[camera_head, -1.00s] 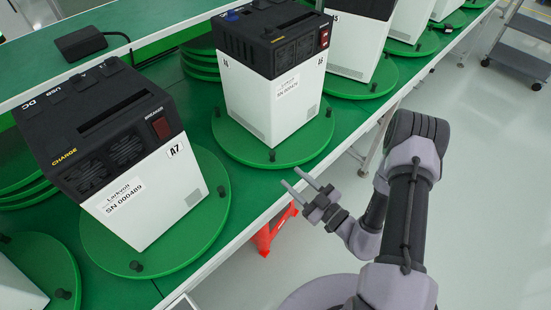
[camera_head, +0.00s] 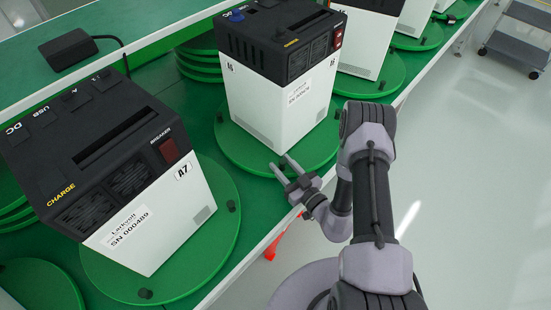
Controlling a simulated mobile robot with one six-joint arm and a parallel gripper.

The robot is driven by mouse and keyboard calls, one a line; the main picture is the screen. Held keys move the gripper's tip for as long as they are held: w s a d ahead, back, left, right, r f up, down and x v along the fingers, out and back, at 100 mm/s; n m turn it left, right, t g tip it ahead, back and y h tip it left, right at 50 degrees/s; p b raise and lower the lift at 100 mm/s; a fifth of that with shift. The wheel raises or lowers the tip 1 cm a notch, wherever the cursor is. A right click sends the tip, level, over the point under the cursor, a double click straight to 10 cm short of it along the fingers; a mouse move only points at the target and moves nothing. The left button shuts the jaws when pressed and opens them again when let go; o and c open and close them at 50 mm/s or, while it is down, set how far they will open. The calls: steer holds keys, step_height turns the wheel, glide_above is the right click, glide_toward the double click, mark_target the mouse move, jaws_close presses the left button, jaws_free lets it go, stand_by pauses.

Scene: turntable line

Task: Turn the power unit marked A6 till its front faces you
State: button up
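The power unit A6 (camera_head: 276,110) is a white box with a black top, standing upright on a round green turntable (camera_head: 238,152). Its corner points toward me; the face with label, vents and red switch is turned to the right, and a plainer white side shows at left. A small A6 tag shows on each visible face. A blue part (camera_head: 236,15) is on its top. My gripper (camera_head: 279,165) is open and empty, with its two fingers at the turntable's near rim, below the unit. I cannot tell whether a finger touches the rim or a peg.
The power unit A7 (camera_head: 159,228) stands on its own turntable (camera_head: 218,232) at left. More units on turntables line the green bench to the upper right. A black device (camera_head: 67,48) with a cable is on the back ledge. A grey cart (camera_head: 515,45) stands at upper right; the floor at right is open.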

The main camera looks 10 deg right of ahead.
steer(key=shift+w+a, duration=0.1)
steer(key=shift+w, duration=0.1)
steer(key=shift+s, duration=0.1)
jaws_close()
stand_by(1.3)
